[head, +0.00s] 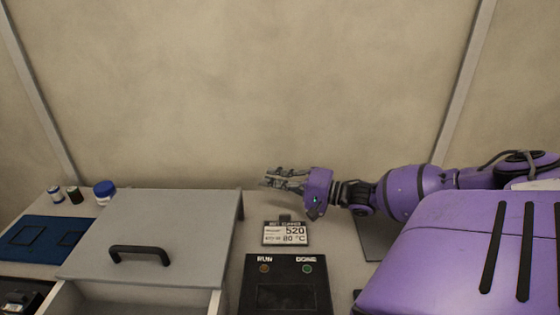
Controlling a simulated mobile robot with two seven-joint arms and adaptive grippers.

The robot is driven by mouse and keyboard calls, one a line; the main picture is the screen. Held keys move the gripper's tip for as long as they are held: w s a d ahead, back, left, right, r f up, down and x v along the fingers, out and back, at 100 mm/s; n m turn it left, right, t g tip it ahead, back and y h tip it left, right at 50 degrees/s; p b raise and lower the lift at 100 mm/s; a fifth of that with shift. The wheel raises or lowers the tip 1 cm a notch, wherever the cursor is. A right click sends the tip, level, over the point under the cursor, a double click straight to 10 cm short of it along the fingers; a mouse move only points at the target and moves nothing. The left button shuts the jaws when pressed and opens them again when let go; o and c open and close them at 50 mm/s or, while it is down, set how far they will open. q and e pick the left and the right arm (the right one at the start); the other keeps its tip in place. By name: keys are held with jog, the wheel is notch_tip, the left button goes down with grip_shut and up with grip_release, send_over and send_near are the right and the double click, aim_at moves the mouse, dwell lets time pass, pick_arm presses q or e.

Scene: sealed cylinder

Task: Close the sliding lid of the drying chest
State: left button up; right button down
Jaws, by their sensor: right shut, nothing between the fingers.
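The drying chest (215,301) stands at the lower left, with pale walls. Its flat grey sliding lid (180,215) carries a black bar handle (140,252). The lid covers the back part of the chest; a gap at the front shows a pale interior, cut off by the lower picture edge. My right gripper (268,181) reaches in from the right and points left. It is shut and empty, just beyond the lid's back right corner and apart from the handle. My left gripper is not in view.
A blue mat (38,238), a blue-capped jar (104,191) and two small vials (74,194) are at the left. A plain wall stands behind.

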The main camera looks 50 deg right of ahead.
aim_at(240, 192)
pick_arm(q)
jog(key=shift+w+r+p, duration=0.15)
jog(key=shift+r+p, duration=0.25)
jog(key=shift+p, duration=0.1)
pick_arm(e)
jog(key=a, duration=0.1)
jog(key=w+a, duration=0.1)
jog(key=a, duration=0.1)
jog(key=w+a, duration=0.1)
jog(key=a, duration=0.1)
jog(key=s+a+p, duration=0.3)
jog(key=shift+s+a+r, duration=0.1)
jog(key=shift+a+r, duration=0.1)
jog(key=shift+a, duration=0.05)
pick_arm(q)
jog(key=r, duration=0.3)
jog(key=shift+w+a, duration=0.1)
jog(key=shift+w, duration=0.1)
pick_arm(e)
jog(key=shift+f, duration=0.25)
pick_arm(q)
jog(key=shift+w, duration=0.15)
pick_arm(e)
jog(key=shift+r, duration=0.1)
